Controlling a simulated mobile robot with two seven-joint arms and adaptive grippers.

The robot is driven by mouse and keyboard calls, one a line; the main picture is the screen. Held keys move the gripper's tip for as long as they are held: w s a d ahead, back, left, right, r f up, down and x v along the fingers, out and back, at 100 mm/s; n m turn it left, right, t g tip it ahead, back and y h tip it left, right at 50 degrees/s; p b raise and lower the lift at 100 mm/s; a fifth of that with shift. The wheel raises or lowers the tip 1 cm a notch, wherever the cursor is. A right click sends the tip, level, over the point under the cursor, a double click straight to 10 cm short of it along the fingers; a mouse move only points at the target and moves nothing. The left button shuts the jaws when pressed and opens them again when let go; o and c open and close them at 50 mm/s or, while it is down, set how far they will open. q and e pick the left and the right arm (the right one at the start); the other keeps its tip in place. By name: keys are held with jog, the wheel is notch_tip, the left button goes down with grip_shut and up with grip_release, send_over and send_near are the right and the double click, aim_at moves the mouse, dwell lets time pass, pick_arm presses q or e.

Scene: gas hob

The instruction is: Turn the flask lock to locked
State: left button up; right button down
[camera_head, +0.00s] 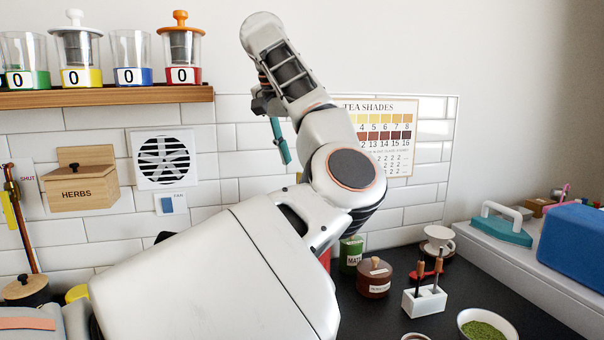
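I cannot make out a flask or its lock in this view. My large white arm fills the middle and lower left and may hide part of the counter. My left gripper (279,142) is raised in front of the tiled wall, left of the tea chart. One teal finger shows edge-on, pointing down. The other finger cannot be made out, so its opening is unclear. Nothing is visibly held in it. My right gripper is not in view.
A wooden shelf (120,97) with several numbered glasses is at upper left. A herbs box (82,180) and fan (163,158) are on the wall. On the counter stand a green tin (350,258), brown jar (374,279), white tool holder (424,301), cup (438,238) and bowl (486,325).

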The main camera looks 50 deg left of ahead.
pick_arm(q)
jog(key=b+x, duration=0.1)
jog(key=x, duration=0.3)
jog(key=shift+w+f, duration=0.1)
jog(key=shift+f, duration=0.15)
jog(key=shift+a, duration=0.1)
jog(key=shift+r, duration=0.1)
jog(key=shift+c, duration=0.3)
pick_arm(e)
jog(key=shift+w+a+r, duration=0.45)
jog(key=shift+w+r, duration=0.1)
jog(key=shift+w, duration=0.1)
pick_arm(q)
grip_shut()
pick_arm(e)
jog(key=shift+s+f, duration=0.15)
